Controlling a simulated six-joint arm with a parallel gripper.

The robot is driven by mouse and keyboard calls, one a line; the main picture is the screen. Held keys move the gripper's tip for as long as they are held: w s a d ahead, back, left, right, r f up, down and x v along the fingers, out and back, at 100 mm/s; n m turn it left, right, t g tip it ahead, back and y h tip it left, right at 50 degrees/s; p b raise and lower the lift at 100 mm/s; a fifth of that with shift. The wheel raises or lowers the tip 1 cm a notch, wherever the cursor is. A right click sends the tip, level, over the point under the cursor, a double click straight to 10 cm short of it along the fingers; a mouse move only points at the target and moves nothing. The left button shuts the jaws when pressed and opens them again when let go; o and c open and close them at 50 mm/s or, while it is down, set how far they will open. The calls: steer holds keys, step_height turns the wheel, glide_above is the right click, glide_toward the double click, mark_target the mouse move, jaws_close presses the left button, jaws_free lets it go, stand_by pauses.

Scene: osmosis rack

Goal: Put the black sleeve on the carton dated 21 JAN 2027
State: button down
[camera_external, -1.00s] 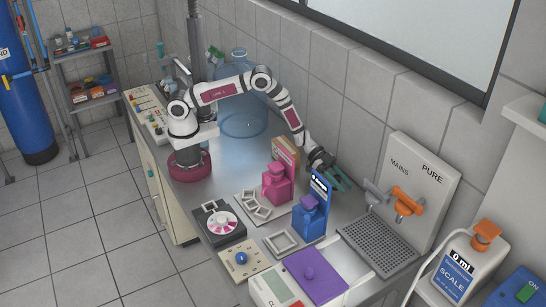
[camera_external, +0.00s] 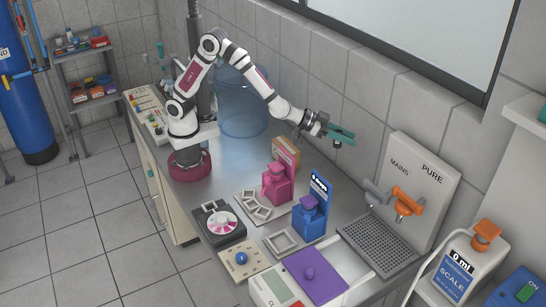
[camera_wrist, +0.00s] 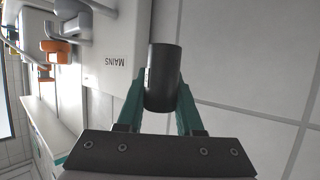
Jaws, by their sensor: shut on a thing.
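My gripper (camera_external: 343,135) is raised above the back of the bench, near the wall. In the wrist view its green fingers (camera_wrist: 158,108) are shut on the black sleeve (camera_wrist: 163,75), a dark cylinder held between them and clear of any surface. A tan and orange box (camera_external: 287,152), possibly a carton, stands at the back of the bench, below and left of my gripper. Its markings are too small to read, and I see no legible date of 21 JAN 2027.
A pink bottle (camera_external: 277,188) and a blue bottle (camera_external: 309,222) with a dark blue upright label stand in front. A tap panel (camera_external: 420,190) with a drip grate (camera_external: 378,245) is at right. A large clear blue jug (camera_external: 242,115) stands behind my arm.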

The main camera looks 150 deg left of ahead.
steer(key=s+d+f+n+g+y, duration=0.15)
steer(key=s+d+n+g, duration=0.35)
steer(key=s, duration=0.5)
steer(key=s+d+f+n+g+y, duration=0.1)
steer(key=s+d+f+n+g, duration=0.1)
steer(key=s+d+n+g, duration=0.6)
steer(key=s+a+f+m, duration=0.1)
steer(key=s+a+f, duration=0.1)
steer(key=s+a, duration=0.1)
steer(key=s+a+f+m+t, duration=0.1)
steer(key=s+a+f, duration=0.1)
steer(key=s+a, duration=0.1)
steer(key=s+a+f+m, duration=0.1)
steer(key=s+a+f, duration=0.1)
steer(key=s+a, duration=0.1)
steer(key=shift+s+a+f+t, duration=0.2)
steer(key=shift+a, duration=0.25)
steer(key=shift+s+a+f+t, duration=0.15)
steer(key=shift+a+f+t, duration=0.05)
steer(key=shift+a, duration=0.2)
steer(key=f, duration=0.4)
steer(key=shift+s+a, duration=0.1)
steer(key=shift+a, duration=0.1)
steer(key=shift+f, duration=0.15)
steer(key=shift+f, duration=0.1)
steer(key=c, duration=0.6)
jaws_free()
steer(key=shift+o, duration=0.2)
